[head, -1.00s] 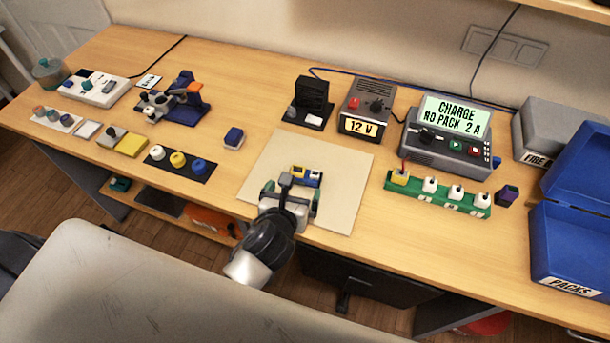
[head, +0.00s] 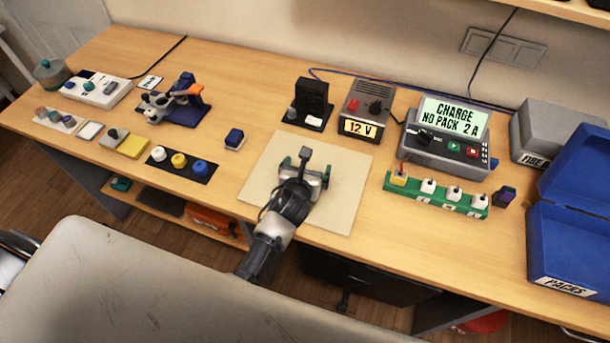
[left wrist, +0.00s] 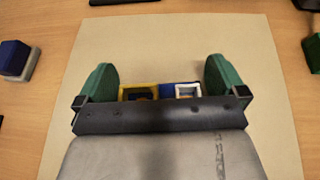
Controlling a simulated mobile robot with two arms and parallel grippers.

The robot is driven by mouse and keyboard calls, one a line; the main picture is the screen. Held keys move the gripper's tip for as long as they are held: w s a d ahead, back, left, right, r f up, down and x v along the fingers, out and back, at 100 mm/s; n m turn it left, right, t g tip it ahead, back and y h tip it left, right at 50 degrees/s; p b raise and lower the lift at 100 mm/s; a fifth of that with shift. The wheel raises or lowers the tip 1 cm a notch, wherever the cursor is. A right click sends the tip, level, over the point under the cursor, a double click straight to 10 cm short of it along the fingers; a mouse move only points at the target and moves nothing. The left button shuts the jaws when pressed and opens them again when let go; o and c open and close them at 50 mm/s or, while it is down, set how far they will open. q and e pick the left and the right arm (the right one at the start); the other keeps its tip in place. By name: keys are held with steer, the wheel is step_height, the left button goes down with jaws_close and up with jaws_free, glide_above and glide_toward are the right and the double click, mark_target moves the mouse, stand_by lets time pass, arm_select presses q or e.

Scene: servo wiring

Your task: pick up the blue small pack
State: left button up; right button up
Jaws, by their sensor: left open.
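A small blue piece (left wrist: 167,90) with a yellow square frame and a white square frame lies on the beige mat (head: 345,205). In the left wrist view it sits between the green fingers of my left gripper (left wrist: 160,82), apart from both, its near side hidden by the gripper body. My left gripper (head: 305,168) is open over the mat and hides that piece in the head view. A separate small blue block (head: 234,136) with a pale base stands left of the mat. I cannot tell for sure which is the blue small pack. My right gripper is not in view.
A green strip (head: 435,198) with several white plugs lies right of the mat. A 12 V supply (head: 362,110) and a charger (head: 446,140) reading "NO PACK" stand behind. A black tray (head: 182,165) lies left, an open blue PACKS box (head: 565,245) far right.

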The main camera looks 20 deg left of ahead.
arm_select(q)
steer(key=shift+c, duration=0.3)
steer(key=c, duration=0.7)
steer(key=shift+r, duration=0.1)
